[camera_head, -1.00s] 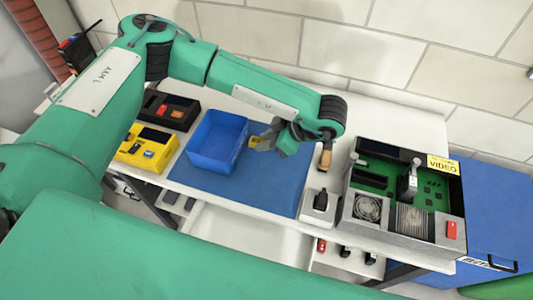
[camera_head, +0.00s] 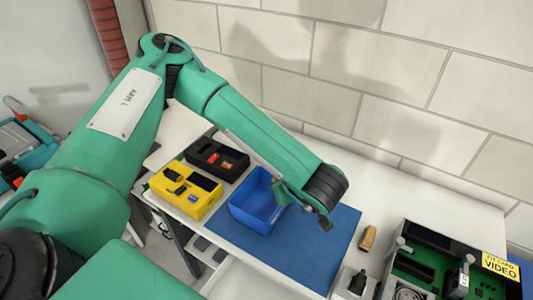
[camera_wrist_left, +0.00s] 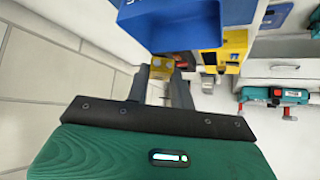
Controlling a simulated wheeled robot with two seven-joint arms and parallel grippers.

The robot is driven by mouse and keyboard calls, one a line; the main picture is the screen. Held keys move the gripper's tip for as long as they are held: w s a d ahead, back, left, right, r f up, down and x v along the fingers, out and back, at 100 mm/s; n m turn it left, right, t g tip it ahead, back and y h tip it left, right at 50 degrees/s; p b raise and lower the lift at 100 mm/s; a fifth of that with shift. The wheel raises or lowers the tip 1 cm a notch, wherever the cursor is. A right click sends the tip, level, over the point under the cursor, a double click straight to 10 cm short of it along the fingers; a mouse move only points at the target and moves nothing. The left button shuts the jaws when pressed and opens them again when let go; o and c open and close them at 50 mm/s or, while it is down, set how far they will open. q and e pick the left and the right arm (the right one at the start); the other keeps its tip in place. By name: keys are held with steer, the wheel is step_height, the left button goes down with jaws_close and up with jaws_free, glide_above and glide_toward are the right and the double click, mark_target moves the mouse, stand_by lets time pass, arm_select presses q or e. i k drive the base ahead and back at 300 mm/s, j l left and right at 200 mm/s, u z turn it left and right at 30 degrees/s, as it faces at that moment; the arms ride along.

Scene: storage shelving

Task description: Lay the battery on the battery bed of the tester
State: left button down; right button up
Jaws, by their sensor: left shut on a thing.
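My left gripper (camera_head: 279,192) is beside the right rim of the blue bin in the head view, with its fingers partly hidden by my wrist. In the wrist view the gripper (camera_wrist_left: 166,80) is shut on a small yellow block, seemingly the battery (camera_wrist_left: 161,66). A yellow device (camera_head: 186,190) and a black device (camera_head: 217,160) stand left of the bin. The yellow device also shows in the wrist view (camera_wrist_left: 236,45). My right gripper is not in view.
The blue bin (camera_head: 240,212) stands on a blue mat (camera_head: 330,235), which is clear on the right. A tan block (camera_head: 368,238) and an open electronics case (camera_head: 484,253) are further right. The wall is behind the bench. A teal machine (camera_head: 38,137) is at far left.

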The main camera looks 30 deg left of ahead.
mark_target(173, 175)
steer(key=k+j, duration=0.1)
steer(key=j, duration=0.4)
steer(key=k+j, duration=0.1)
steer(key=j, duration=0.4)
steer(key=k+j, duration=0.1)
steer(key=j, duration=0.4)
steer(key=i+j, duration=0.1)
steer(key=j, duration=0.2)
steer(key=i+j, duration=0.1)
steer(key=j, duration=0.25)
